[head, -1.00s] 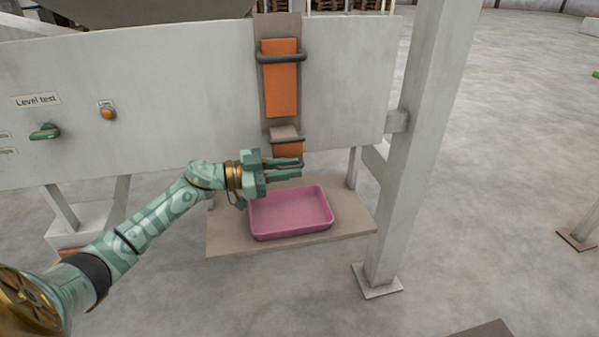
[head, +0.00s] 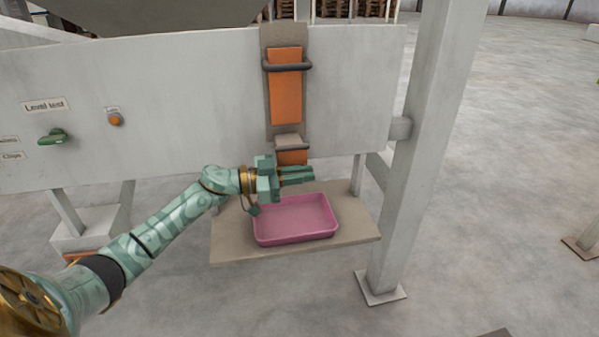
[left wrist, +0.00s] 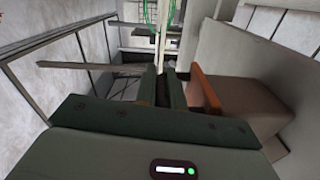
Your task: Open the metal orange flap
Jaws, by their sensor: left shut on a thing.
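The metal orange flap (head: 292,157) is the small orange plate at the bottom of the chute, under a grey block. A dark bar crosses it near the top. My left gripper (head: 301,174) is just below and in front of the flap, its fingers close together and pointing right. It seems shut on the flap's low handle, which the fingers hide. In the left wrist view the fingers (left wrist: 162,88) are nearly together, and the flap's orange edge (left wrist: 206,92) is right of them, beside a brownish block. My right gripper is not in view.
A pink tray (head: 262,238) stands on a beige shelf (head: 360,232) below my gripper. A longer orange plate (head: 285,95) with a dark handle is higher on the chute. A grey post (head: 415,150) rises to the right. A green knob (head: 52,136) is on the panel's left.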

